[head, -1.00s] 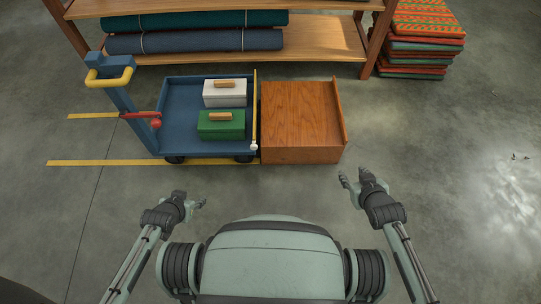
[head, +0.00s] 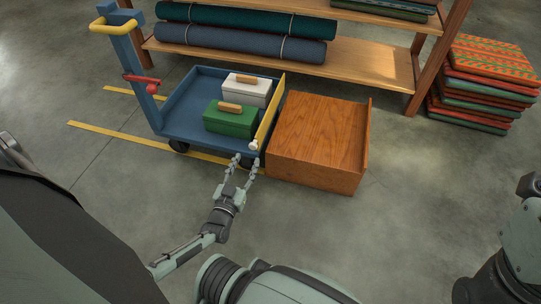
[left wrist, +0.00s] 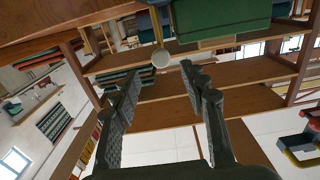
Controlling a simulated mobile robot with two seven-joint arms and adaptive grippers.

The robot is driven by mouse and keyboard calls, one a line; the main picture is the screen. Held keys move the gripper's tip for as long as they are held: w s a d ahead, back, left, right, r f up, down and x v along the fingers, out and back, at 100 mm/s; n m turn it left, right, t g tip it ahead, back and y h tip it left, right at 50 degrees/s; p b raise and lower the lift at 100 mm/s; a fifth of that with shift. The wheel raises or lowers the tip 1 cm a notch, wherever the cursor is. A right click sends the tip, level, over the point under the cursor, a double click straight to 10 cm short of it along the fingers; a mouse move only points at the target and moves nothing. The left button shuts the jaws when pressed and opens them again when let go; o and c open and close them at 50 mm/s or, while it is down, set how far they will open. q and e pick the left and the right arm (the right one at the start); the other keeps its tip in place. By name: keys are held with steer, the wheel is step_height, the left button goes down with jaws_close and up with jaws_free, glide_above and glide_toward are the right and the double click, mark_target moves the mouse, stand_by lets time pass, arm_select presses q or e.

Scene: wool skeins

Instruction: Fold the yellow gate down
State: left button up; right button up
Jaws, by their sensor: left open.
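The yellow gate (head: 270,108) stands upright along the right end of the blue cart (head: 180,128). A pale round knob (head: 254,145) sits at its near end; the knob also shows in the left wrist view (left wrist: 161,57), at the end of a thin yellow bar. My left gripper (head: 246,163) is open just in front of the knob, fingers pointing at it. In the left wrist view the open fingers (left wrist: 160,75) have the knob ahead, between and beyond their tips, with no visible contact. My right gripper is out of view.
A green box (head: 230,122) and a white box (head: 247,92) sit in the cart. A wooden platform (head: 315,135) with a raised right edge stands against the gate side. A red lever (head: 142,82) is on the cart's left post. Shelves stand behind; the front floor is clear.

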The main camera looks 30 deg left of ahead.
mark_target(253, 147)
arm_select(q)
steer(key=b+x, duration=0.2)
steer(key=x, duration=0.6)
steer(key=shift+s+a+r, duration=0.1)
jaws_close()
